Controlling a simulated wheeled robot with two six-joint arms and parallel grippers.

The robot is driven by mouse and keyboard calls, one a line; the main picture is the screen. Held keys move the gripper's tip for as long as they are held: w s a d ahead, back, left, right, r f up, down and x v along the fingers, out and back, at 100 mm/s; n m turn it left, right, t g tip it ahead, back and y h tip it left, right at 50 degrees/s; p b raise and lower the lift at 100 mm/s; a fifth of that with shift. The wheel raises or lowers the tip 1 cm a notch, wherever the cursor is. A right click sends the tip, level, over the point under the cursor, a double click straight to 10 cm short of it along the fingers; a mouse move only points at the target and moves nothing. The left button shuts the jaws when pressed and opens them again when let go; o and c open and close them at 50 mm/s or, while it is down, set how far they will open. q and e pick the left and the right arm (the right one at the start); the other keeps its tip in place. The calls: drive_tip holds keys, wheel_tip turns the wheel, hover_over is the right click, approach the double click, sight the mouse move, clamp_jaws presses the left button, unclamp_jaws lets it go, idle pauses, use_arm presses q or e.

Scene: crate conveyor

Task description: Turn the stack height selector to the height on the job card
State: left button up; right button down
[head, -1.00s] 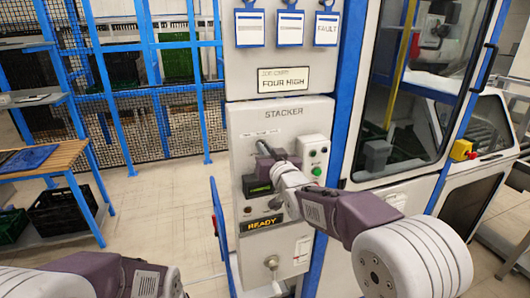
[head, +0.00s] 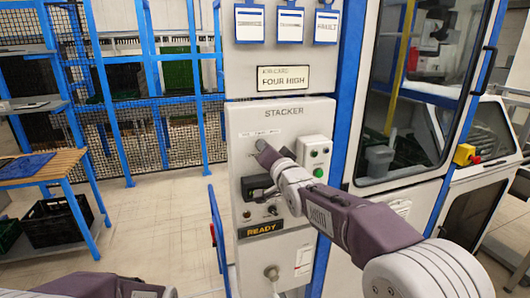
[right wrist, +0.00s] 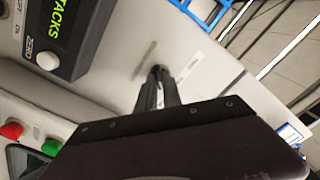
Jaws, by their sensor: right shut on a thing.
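The job card (head: 283,79) on the upper panel reads FOUR HIGH. The stacker panel (head: 240,125) below it carries the stack height selector under a row of small labels (head: 259,134). My right gripper (head: 262,150) is at the panel there, shut on the selector. In the right wrist view my right gripper (right wrist: 156,85) has its fingers close together around a small dark knob (right wrist: 158,70) against the pale panel. The fingers and arm hide most of the selector, so its pointed position cannot be read. My left forearm is at the bottom left; its gripper is out of view.
A dark display (right wrist: 68,28) with green letters TACKS and a white ZERO button (right wrist: 47,61) lie close by. Green (head: 318,172) and red buttons are to the right, and a READY sign (head: 261,229) is below. A blue rail (head: 217,235) stands left of the panel.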

idle(0.3)
drive_tip(key=c, duration=1.5)
unclamp_jaws()
drive_tip(key=shift+d, duration=0.1)
drive_tip(key=b+v, duration=0.3)
drive_tip(key=v, duration=0.6)
drive_tip(key=shift+b, duration=0.4)
drive_tip(key=shift+r, duration=0.1)
